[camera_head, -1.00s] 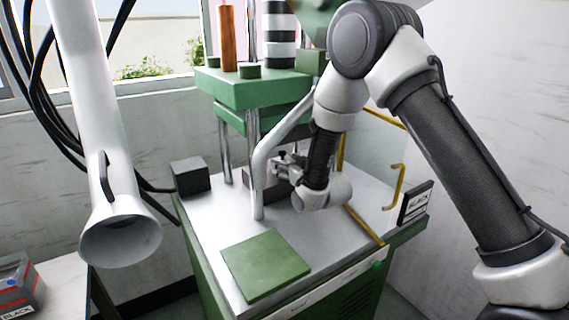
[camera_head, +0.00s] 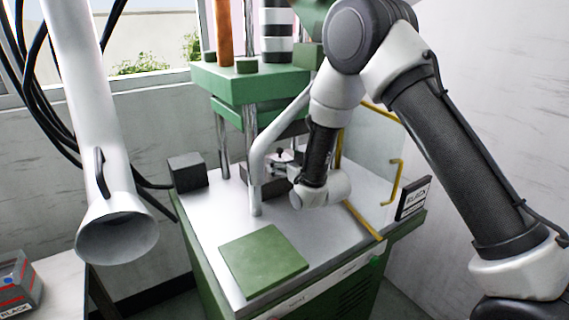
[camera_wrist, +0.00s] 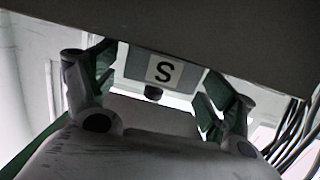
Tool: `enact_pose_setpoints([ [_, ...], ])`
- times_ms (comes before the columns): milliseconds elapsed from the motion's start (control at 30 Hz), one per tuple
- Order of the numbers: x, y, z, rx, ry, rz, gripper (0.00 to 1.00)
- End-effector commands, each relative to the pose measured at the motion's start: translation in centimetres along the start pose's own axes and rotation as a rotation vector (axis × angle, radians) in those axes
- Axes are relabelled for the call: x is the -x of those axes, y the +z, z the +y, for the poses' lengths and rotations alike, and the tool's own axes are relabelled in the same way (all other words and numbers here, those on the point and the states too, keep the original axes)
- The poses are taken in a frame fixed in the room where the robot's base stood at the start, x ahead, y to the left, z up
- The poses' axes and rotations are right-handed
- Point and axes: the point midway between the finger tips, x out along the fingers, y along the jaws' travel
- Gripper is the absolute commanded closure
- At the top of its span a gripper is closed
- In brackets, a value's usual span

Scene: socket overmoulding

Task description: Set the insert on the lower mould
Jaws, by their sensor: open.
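A short black round piece shows just below the label. In the head view my gripper (camera_head: 281,165) is inside the press, partly hidden by a post and my wrist. A dark block (camera_head: 258,183), probably the lower mould, is on the press table beside it. Whether the insert touches the mould is hidden.
A green plate (camera_head: 263,262) lies on the front of the press table (camera_head: 205,225). A green platen (camera_head: 250,85) on steel posts hangs above.

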Motion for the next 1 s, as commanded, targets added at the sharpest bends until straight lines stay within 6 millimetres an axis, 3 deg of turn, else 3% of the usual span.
enact_pose_setpoints([
  [500, 10.2, 0.1, 0.0, 0.000, -0.001, -0.003, 0.16],
  [700, 11.8, 0.1, 0.0, 0.000, 0.000, -0.002, 0.16],
  [1000, 11.9, 0.1, 0.0, 0.000, 0.000, -0.002, 0.16],
])
